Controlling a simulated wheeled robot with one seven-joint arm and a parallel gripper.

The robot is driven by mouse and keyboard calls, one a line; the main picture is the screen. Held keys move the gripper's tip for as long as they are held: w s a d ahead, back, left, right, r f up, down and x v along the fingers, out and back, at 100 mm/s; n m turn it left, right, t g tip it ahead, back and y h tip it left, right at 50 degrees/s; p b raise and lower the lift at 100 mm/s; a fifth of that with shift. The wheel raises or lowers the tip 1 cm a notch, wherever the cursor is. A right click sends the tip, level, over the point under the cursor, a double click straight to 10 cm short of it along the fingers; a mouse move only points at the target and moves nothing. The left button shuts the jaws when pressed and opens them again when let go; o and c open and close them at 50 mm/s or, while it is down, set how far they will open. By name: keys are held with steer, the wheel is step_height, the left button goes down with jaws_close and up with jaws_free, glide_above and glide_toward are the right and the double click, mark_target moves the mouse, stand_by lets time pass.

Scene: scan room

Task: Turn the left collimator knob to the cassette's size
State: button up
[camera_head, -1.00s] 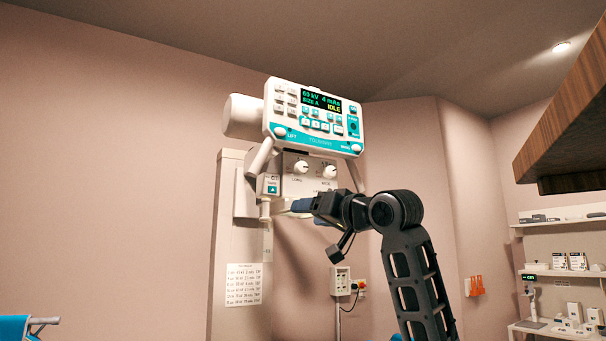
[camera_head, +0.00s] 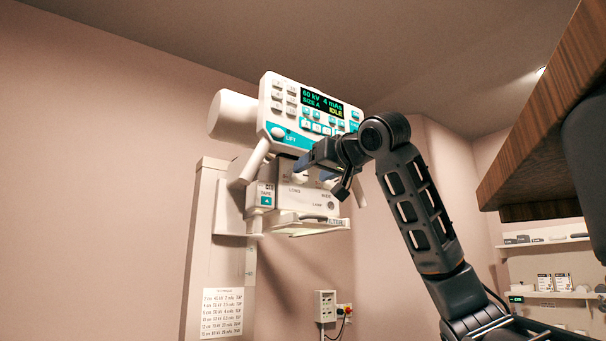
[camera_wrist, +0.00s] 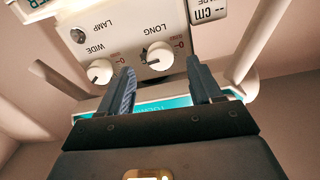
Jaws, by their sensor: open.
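The left collimator knob, marked LONG, is a white dial on the pale collimator box (camera_head: 318,203). It is partly hidden by my gripper (camera_head: 308,162) in the head view. In the upside-down wrist view, the LONG knob (camera_wrist: 159,57) lies between the tips of my open gripper (camera_wrist: 160,66), with gaps on both sides. I cannot tell how far the tips are from the panel. The right knob, marked WIDE (camera_wrist: 100,72), is just left of the fingers there. Its pointer setting is unclear. No cassette is in view.
A control console (camera_head: 308,115) above the collimator reads 60 kV, 4 mAs, SIZE A, IDLE. White handle bars (camera_wrist: 263,40) flank the box. A tape unit (camera_head: 265,195) is at its left.

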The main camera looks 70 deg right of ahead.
mark_target(302, 176)
steer(key=shift+p+x, duration=0.4)
steer(key=shift+x, duration=1.75)
steer(key=c, duration=1)
steer(key=shift+c, duration=0.2)
